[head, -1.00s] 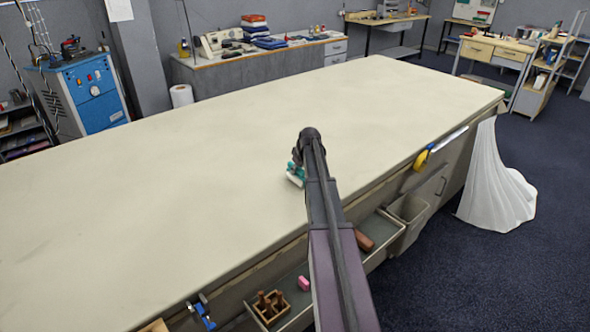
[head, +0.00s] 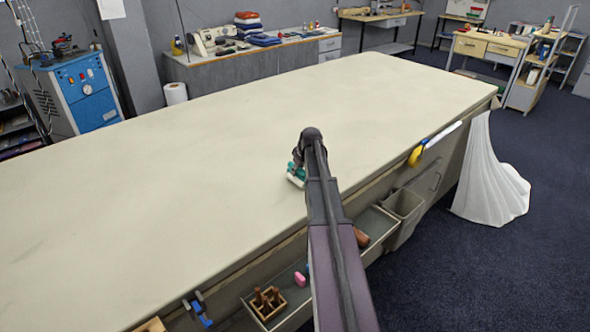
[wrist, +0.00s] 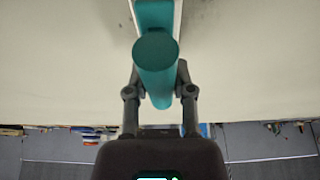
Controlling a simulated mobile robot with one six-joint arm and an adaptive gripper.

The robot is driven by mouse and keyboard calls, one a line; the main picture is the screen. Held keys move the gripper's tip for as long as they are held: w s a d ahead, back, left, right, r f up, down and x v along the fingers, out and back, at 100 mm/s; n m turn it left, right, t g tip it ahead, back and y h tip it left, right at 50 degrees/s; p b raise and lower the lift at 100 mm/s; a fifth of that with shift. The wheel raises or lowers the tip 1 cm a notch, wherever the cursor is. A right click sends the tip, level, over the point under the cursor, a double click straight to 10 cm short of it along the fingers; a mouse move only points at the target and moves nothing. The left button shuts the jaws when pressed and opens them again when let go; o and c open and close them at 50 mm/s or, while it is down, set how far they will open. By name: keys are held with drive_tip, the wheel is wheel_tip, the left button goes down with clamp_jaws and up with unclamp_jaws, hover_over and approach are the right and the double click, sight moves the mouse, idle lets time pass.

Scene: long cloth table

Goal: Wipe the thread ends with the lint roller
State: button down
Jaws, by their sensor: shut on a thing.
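The lint roller has a teal handle (wrist: 155,65) and a white part beyond it in the wrist view. My gripper (wrist: 157,88) is shut on the teal handle, one finger on each side. In the head view the lint roller (head: 296,174) shows as a small teal and white shape just left of my arm, over the front part of the cream cloth table (head: 200,170). Whether the roller touches the cloth I cannot tell. My arm hides most of the gripper there. I cannot make out thread ends on the cloth.
The tabletop around the roller is clear. Below the front edge, an open drawer (head: 373,222) holds a brown block, a pink piece and a wooden box (head: 267,303). A grey bin (head: 402,207) and a yellow-handled tool (head: 416,156) are at the right. White fabric (head: 490,180) hangs to the floor.

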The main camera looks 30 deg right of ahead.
sight(298, 180)
drive_tip(key=shift+s+f, duration=0.1)
drive_tip(key=shift+s, duration=0.2)
drive_tip(key=shift+s+d, duration=0.15)
drive_tip(key=shift+s, duration=0.6)
drive_tip(key=shift+s+d, duration=0.1)
drive_tip(key=shift+s, duration=0.65)
drive_tip(key=shift+s+a, duration=0.1)
drive_tip(key=shift+a, duration=0.7)
drive_tip(key=shift+w+a, duration=0.15)
drive_tip(key=shift+w, duration=1.7)
